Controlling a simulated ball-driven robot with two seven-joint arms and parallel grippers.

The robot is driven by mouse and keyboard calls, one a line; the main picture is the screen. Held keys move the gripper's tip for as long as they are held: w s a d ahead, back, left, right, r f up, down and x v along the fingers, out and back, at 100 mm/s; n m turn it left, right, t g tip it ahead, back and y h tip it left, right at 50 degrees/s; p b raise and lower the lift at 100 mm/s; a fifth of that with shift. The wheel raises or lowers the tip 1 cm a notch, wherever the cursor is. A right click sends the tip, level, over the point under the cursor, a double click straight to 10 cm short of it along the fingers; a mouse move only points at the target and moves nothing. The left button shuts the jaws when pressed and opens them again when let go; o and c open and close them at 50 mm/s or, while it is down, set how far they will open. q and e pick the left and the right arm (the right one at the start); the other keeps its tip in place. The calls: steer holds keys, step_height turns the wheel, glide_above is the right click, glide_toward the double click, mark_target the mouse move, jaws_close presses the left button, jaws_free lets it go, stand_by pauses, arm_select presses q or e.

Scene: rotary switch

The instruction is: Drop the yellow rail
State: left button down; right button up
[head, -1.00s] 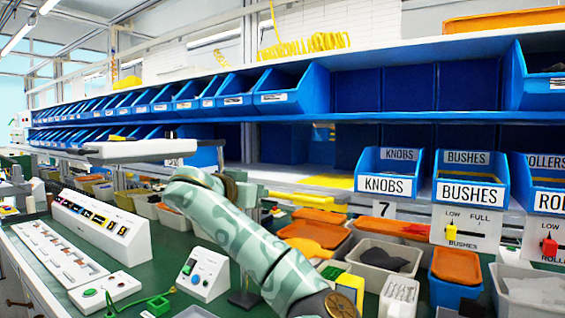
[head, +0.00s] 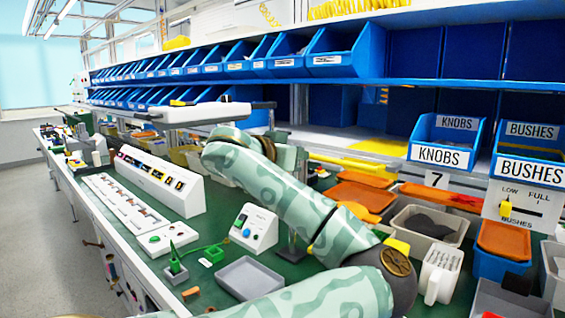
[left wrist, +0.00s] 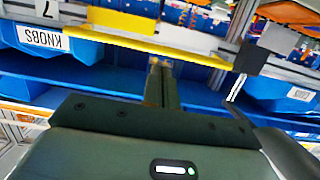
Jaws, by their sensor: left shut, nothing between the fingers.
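The yellow rail (head: 345,162) shows in the head view as a long thin yellow bar along the lower shelf front, partly hidden by my left arm. In the left wrist view a long yellow bar (left wrist: 150,45), which looks like the same rail, crosses just beyond my left gripper (left wrist: 160,66). The left fingers are shut with nothing between them, pointing at the bar. I cannot tell whether the fingertips touch it. In the head view the left fingers are hidden behind my forearm and wrist. My right gripper is not in view.
Blue bins labelled KNOBS (head: 446,142) and BUSHES (head: 528,150) stand on the shelf at right. A white overhead bar (head: 205,113) is beside my left wrist. Trays with orange lids (head: 362,195) and a grey bin (head: 430,226) crowd the bench. The floor at left is clear.

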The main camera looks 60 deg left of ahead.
arm_select(q)
steer(key=shift+s+d+f+p, duration=0.2)
steer(key=shift+s+f, duration=0.35)
steer(key=shift+s, duration=0.2)
steer(key=shift+s+d+f+p, duration=0.2)
steer(key=shift+s+f, duration=0.3)
steer(key=shift+s, duration=0.2)
steer(key=shift+s+d+f+p, duration=0.1)
steer(key=shift+s+f+p, duration=0.1)
steer(key=shift+s+f, duration=0.45)
steer(key=shift+s+r, duration=0.1)
steer(key=shift+r, duration=0.05)
